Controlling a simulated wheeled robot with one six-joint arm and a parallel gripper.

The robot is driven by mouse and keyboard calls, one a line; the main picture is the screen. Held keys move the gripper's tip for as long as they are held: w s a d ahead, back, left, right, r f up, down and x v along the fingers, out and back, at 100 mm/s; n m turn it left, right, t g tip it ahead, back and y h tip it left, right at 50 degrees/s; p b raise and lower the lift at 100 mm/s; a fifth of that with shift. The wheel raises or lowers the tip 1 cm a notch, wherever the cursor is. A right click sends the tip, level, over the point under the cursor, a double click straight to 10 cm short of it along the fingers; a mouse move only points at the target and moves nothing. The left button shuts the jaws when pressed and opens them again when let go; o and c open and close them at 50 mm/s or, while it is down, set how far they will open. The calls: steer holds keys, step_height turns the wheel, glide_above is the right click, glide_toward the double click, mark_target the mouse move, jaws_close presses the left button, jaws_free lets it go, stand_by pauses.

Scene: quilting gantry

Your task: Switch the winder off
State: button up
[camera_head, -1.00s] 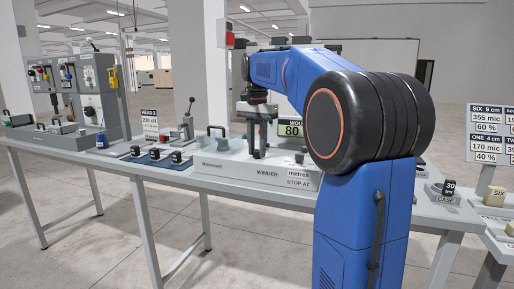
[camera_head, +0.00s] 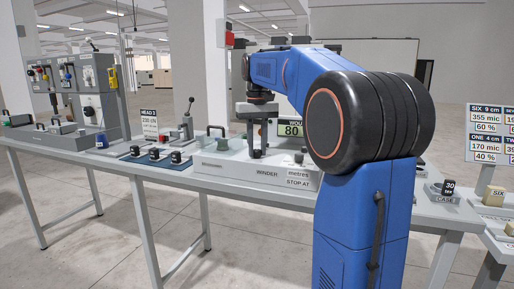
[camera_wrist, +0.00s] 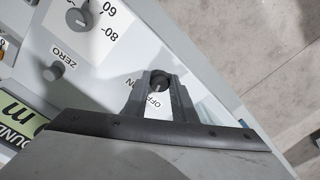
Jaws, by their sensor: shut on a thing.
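The winder (camera_head: 235,172) is a pale grey unit on the bench, with its name on the front. In the wrist view its small round black switch knob (camera_wrist: 159,80) stands beside a white label reading OFF, with ON partly hidden. My gripper (camera_wrist: 160,88) is shut on this knob, with one finger on each side. In the head view my gripper (camera_head: 257,152) reaches down onto the winder's top, and the knob is too small to make out there.
A ZERO knob (camera_wrist: 53,72) and a numbered dial (camera_wrist: 78,18) sit near my gripper on the winder's panel. My blue arm hides part of the bench.

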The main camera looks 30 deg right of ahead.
steer(key=shift+n, duration=0.8)
steer(key=o, duration=1)
steer(key=shift+o, duration=0.2)
steer(key=shift+r, duration=0.1)
